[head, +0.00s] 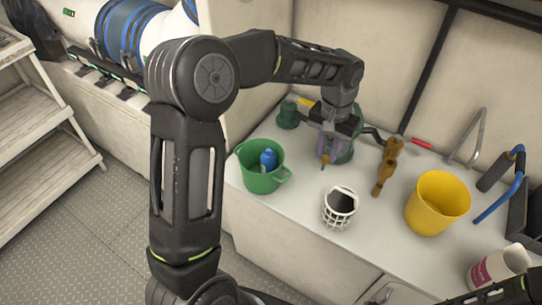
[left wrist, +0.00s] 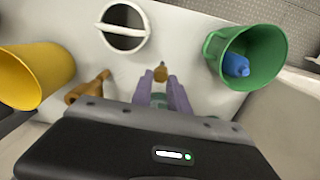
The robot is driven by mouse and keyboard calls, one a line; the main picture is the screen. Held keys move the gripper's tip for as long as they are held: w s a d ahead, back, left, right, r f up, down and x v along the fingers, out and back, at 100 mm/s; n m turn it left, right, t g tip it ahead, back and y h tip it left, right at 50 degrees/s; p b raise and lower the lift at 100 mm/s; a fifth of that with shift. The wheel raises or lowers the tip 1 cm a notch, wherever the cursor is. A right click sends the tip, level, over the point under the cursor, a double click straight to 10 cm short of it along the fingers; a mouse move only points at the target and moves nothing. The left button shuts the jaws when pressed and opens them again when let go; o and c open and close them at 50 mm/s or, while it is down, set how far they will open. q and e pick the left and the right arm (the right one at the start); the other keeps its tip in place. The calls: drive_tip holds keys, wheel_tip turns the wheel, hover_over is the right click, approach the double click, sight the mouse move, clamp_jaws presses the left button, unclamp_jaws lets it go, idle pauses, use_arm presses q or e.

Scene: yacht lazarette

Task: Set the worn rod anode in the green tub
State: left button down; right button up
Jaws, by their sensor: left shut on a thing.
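My left gripper (head: 328,150) is over the white worktop, to the right of the green tub. Its purple fingers (left wrist: 165,93) are shut on the worn rod anode; only a small brownish end (left wrist: 160,73) shows past the fingertips, also in the head view (head: 324,161). The rest is hidden by the fingers. The green tub (head: 262,183) stands upright with a handle and holds a blue bottle-like thing (head: 268,158). In the left wrist view the tub (left wrist: 270,72) is at upper right, apart from the gripper. My right gripper is out of view.
A white basket (head: 338,218) stands in front of the gripper. A brown fitting (head: 386,172) and a yellow bucket (head: 432,210) are to the right. A green object (head: 287,115) stands behind the tub. Bare worktop lies between tub and basket.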

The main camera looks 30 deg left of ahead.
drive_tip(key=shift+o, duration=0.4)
use_arm(q)
drive_tip(key=shift+a+r, duration=0.15)
drive_tip(key=shift+a, duration=0.1)
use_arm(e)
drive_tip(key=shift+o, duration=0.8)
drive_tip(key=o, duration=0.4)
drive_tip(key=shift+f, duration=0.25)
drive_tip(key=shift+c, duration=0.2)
use_arm(q)
drive_tip(key=s+a+r+n+t+y, duration=0.1)
drive_tip(key=s+a+r+n, duration=0.2)
drive_tip(key=a+n, duration=0.3)
drive_tip(key=s+a+r+n+t, duration=0.1)
drive_tip(key=s+a+r+n, duration=0.2)
drive_tip(key=a+n, duration=0.3)
drive_tip(key=a+r, duration=0.1)
drive_tip(key=a, duration=0.3)
drive_tip(key=shift+r+n+y+b, duration=0.3)
drive_tip(key=shift+n+y+b, duration=0.1)
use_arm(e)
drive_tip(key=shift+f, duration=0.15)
